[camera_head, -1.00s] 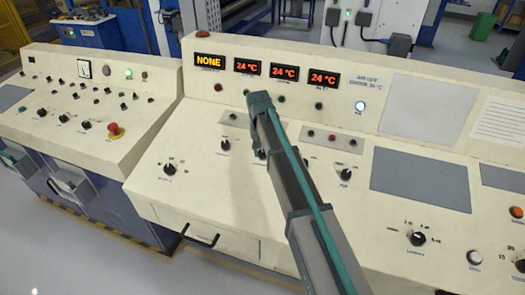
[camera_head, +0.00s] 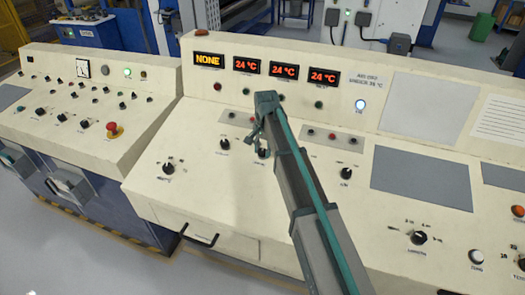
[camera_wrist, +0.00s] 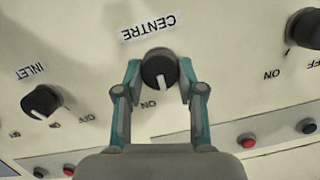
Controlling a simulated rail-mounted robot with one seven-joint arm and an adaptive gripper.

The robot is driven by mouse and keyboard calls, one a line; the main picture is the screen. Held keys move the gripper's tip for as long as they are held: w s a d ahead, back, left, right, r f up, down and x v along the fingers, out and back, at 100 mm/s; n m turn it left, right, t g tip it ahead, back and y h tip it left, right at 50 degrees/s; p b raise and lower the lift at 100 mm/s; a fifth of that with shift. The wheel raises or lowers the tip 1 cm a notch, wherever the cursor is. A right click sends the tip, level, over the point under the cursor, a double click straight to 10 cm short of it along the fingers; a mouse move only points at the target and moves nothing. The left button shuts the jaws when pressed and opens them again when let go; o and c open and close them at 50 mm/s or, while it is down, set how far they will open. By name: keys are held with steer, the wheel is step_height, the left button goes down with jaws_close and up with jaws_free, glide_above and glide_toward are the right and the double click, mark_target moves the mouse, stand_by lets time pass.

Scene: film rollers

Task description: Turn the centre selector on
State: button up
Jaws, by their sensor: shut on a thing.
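The centre selector (camera_wrist: 158,70) is a round black knob with a white pointer line, under an upside-down CENTRE label (camera_wrist: 148,27) in the wrist view. Its pointer aims down and slightly right in that view, with an ON mark (camera_wrist: 148,104) to the lower left; any OFF mark is hidden. My gripper (camera_wrist: 160,70) has one teal-and-grey finger on each side of the knob and is shut on it. In the head view my gripper (camera_head: 260,142) reaches down to the panel and partly covers the selector (camera_head: 264,153).
The INLET knob (camera_wrist: 41,101) is to the left in the wrist view, and another black knob (camera_wrist: 304,28) is at the upper right. Small red buttons (camera_wrist: 247,141) lie near my gripper. On the back panel, displays read NONE (camera_head: 209,60) and 24 °C (camera_head: 247,66).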

steer(key=m, duration=0.5)
steer(key=shift+s+d+m+t+y, duration=0.1)
steer(key=shift+d+m+t+y, duration=0.05)
steer(key=shift+m+t+y, duration=0.2)
steer(key=shift+b, duration=0.3)
steer(key=o, duration=1.1)
steer(key=shift+o, duration=0.2)
step_height(320, 180, up, 12)
steer(key=s+d, duration=0.1)
steer(key=shift+s+d, duration=0.15)
steer(key=shift+d, duration=0.1)
steer(key=shift+f, duration=0.1)
